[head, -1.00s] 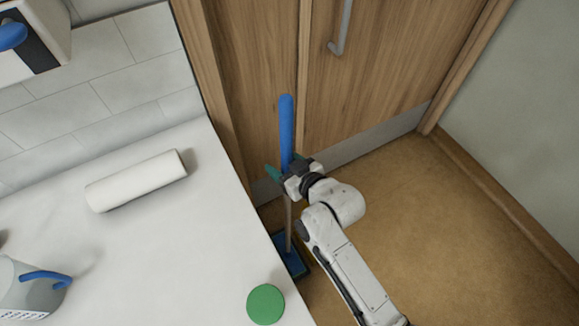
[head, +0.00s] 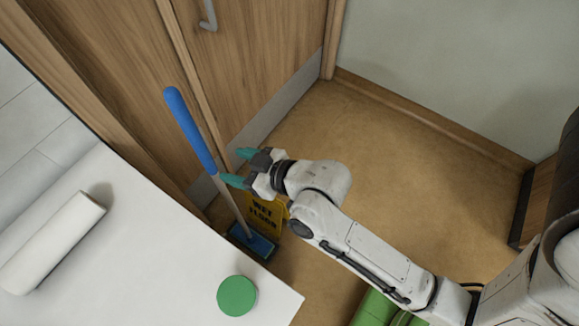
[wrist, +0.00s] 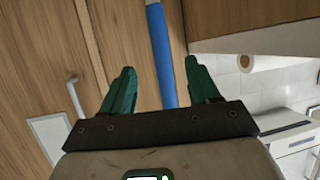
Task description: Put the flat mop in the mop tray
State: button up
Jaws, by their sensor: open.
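The flat mop (head: 192,132) stands leaning near the cupboard doors, with a blue upper handle, a pale pole and a flat head at the floor. Its head (head: 254,240) looks blue and sits on or in a dark-edged rectangle, perhaps the mop tray; I cannot tell the two apart clearly. My gripper (head: 238,167) is open and empty, with teal fingers just right of the handle. In the wrist view the blue handle (wrist: 160,50) shows upright ahead, between the lines of my open fingers (wrist: 160,88).
A white counter (head: 150,260) fills the lower left, with a white roll (head: 52,242) and a green round lid (head: 237,296) on it. A yellow wet-floor sign (head: 266,212) stands behind the mop pole. The brown floor (head: 410,150) to the right is clear.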

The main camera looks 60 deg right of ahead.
jog(key=s+d+f+g, duration=0.2)
jog(key=s+f+g, duration=0.1)
jog(key=s, duration=0.3)
jog(key=s+d+f+m+g+h, duration=0.1)
jog(key=s+d+f+g, duration=0.1)
jog(key=s+g, duration=0.3)
jog(key=s+d+f+m+g+h, duration=0.1)
jog(key=s+d+f+g, duration=0.1)
jog(key=s, duration=0.5)
jog(key=shift+s+f+g, duration=0.4)
jog(key=shift+f+g, duration=0.45)
jog(key=shift+g, duration=0.35)
